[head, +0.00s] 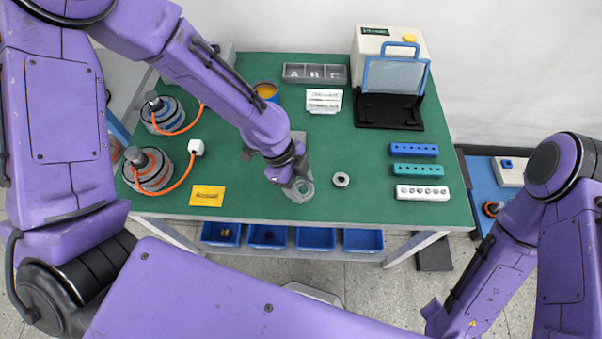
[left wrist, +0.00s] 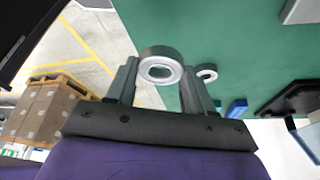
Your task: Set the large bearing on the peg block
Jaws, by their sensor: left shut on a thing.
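My left gripper (head: 300,185) is over the front middle of the green table. It is shut on the large bearing (left wrist: 160,66), a grey metal ring. The left wrist view shows the bearing between the two fingertips, its bore facing the camera. In the head view the bearing (head: 304,188) shows at the tips; I cannot tell its height above the table. A smaller ring (head: 341,179) lies to its right on the table, apart from it. A grey plate-like piece (head: 299,137) shows partly behind my left arm. I cannot tell for sure which thing is the peg block. My right gripper is not in view.
Blue (head: 414,150), teal (head: 415,170) and white (head: 422,193) blocks with rows of dark spots lie at the right. A machine with a clear shield (head: 394,76) stands at the back right. A yellow card (head: 207,196) and round weighted stands (head: 154,170) are at the left.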

